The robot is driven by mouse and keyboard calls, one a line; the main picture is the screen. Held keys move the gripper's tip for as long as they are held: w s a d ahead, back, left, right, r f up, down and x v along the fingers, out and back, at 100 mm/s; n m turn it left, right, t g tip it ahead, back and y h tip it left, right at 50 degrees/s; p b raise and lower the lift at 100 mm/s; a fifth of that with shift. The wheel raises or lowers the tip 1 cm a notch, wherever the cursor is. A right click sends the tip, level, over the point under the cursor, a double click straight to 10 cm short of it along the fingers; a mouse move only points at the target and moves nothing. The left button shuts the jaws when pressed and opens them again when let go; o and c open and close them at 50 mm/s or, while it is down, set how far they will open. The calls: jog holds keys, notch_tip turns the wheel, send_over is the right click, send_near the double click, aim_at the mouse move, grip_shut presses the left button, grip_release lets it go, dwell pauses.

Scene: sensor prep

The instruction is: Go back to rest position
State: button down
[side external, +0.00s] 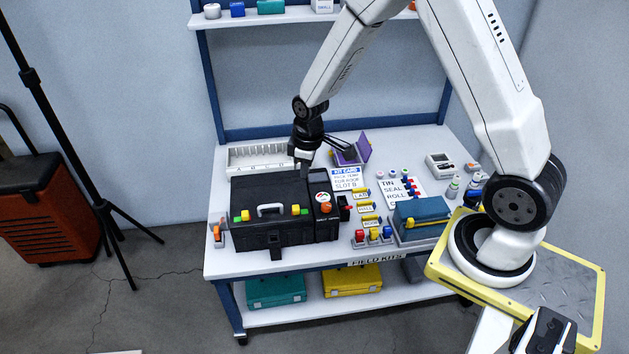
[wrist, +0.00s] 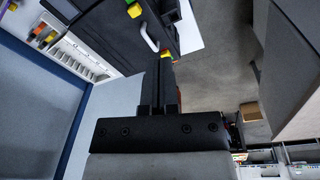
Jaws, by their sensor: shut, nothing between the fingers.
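My gripper (side external: 302,163) is above the back right part of the black case (side external: 262,228) in the side external view. In the wrist view my gripper (wrist: 165,60) has its two dark fingers together, with nothing between them. The black case, with its light handle and yellow latches, also shows at the top of the wrist view (wrist: 105,35). The case is closed on the bench. I cannot tell the exact gap between my fingertips and the case.
A white lettered rack (side external: 240,160) is behind the case. A kit card (side external: 346,179), a purple open box (side external: 364,148), a label sheet (side external: 392,191) and a blue-topped box (side external: 422,212) stand to the right. A shelf (side external: 270,19) runs above the bench. A black tripod (side external: 75,140) stands left.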

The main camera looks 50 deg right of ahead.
jog(key=s+a+r+m, duration=0.2)
jog(key=s+a+r, duration=0.1)
jog(key=s, duration=0.3)
jog(key=s+a+r+m+t, duration=0.1)
jog(key=s+a+r+m, duration=0.1)
jog(key=s+r, duration=0.3)
jog(key=shift+s+a+r+m, duration=0.2)
jog(key=shift+s+a+m, duration=0.25)
jog(key=shift+s, duration=0.8)
jog(key=c, duration=1.3)
grip_release()
